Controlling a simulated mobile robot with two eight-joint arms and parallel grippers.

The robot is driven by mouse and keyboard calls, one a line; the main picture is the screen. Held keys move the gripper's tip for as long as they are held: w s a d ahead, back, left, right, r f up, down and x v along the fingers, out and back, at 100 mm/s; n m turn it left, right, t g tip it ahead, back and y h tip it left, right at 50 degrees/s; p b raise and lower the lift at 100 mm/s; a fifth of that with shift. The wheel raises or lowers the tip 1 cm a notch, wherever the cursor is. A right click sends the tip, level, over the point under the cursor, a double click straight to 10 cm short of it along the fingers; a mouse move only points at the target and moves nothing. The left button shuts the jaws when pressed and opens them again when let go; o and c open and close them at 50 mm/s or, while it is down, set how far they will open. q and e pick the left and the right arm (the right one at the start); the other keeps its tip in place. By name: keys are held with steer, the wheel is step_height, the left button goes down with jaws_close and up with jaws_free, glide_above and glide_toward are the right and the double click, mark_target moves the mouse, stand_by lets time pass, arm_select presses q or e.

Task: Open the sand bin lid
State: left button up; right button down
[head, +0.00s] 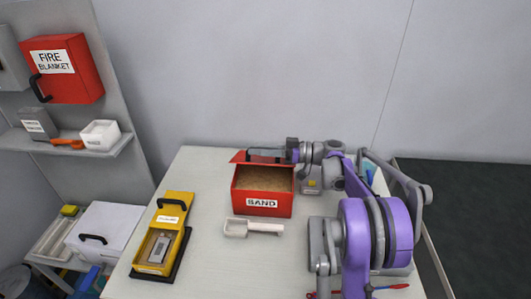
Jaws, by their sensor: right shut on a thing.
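The red sand bin (262,203), with a white SAND label on its front, stands on the white table. Its red lid (239,157) is raised at the back edge, and brown sand (263,184) shows inside. My right gripper (268,154) reaches in from the right, with its fingers at the raised lid. It is shut on the lid, though the grip point is small and partly hidden. My left gripper is not in view.
A yellow case (166,219) with a grey cell inside stands open on a black mat to the left. The white table (215,272) is clear at the front middle. A red fire blanket box (72,72) hangs on the left panel.

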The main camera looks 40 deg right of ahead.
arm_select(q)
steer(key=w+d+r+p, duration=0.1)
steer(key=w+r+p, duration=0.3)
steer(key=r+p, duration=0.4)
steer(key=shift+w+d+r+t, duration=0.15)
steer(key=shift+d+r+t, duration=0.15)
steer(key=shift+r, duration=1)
arm_select(e)
steer(key=w+d+r+m, duration=0.2)
steer(key=w+d+m, duration=0.3)
steer(key=w+m, duration=0.1)
steer(key=w+d+r+m, duration=0.3)
steer(key=w+d+m, duration=0.3)
steer(key=w, duration=0.1)
steer(key=shift+r, duration=0.25)
steer(key=c, duration=0.8)
jaws_free()
steer(key=shift+s, duration=0.1)
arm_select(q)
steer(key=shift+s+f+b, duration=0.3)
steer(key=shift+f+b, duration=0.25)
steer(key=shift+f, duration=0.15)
arm_select(e)
steer(key=v, duration=1)
steer(key=shift+s+d, duration=0.25)
steer(key=shift+d, duration=0.05)
